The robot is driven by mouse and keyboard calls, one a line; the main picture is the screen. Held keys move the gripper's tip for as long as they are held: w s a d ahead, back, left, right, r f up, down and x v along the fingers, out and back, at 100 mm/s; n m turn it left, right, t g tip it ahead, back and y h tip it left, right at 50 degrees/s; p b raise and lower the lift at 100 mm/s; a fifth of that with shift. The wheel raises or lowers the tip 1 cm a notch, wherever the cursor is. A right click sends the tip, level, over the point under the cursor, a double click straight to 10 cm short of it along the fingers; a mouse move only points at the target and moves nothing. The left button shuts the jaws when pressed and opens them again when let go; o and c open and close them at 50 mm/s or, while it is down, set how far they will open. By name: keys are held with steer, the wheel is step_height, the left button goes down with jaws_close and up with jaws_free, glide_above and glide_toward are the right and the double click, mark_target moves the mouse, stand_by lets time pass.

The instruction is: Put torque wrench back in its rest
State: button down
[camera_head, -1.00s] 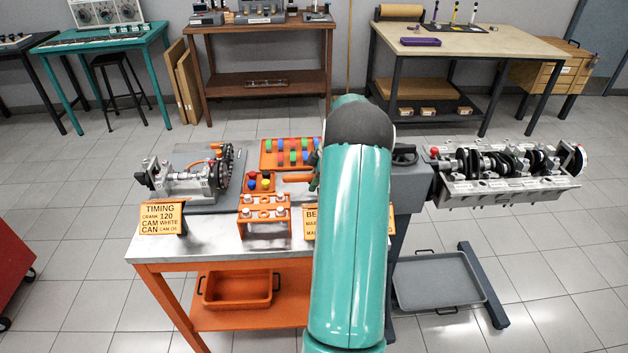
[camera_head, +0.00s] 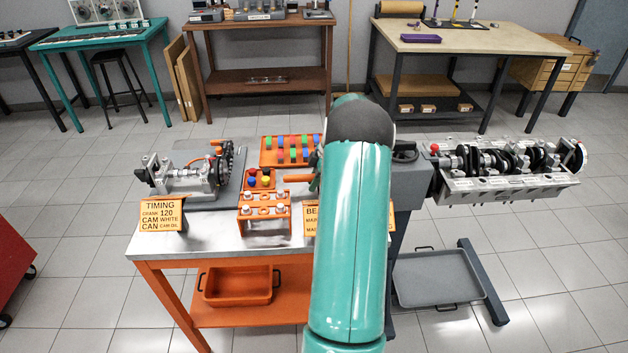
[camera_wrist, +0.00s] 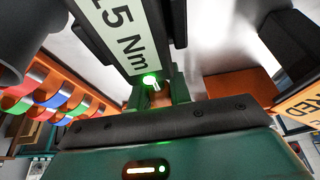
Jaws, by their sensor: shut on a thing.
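The torque wrench shows in the wrist view as a dark bar (camera_wrist: 122,38) with a white label ending in "5 Nm" and a lit green lamp. My gripper (camera_wrist: 157,95) is shut on it, close below the label. In the head view my teal arm hides most of the gripper and wrench. An orange grip-like piece (camera_head: 299,178) sticks out left of the arm over the bench; it looks like the wrench's handle. I cannot make out the wrench's rest for certain in either view.
The metal-topped orange bench (camera_head: 215,228) carries a camshaft assembly (camera_head: 190,175), a rack of coloured shells (camera_head: 283,151), an orange bolt stand (camera_head: 264,213) and a timing sign (camera_head: 162,218). A crankshaft block (camera_head: 510,170) stands to the right. A grey tray (camera_head: 440,278) lies low below it.

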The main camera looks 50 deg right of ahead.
mark_target(313, 175)
steer(key=c, duration=1.5)
jaws_free()
steer(key=shift+r, duration=1.55)
steer(key=o, duration=0.5)
steer(key=shift+o, duration=0.2)
steer(key=v, duration=1.3)
steer(key=shift+d+r, duration=0.2)
steer(key=shift+r, duration=0.15)
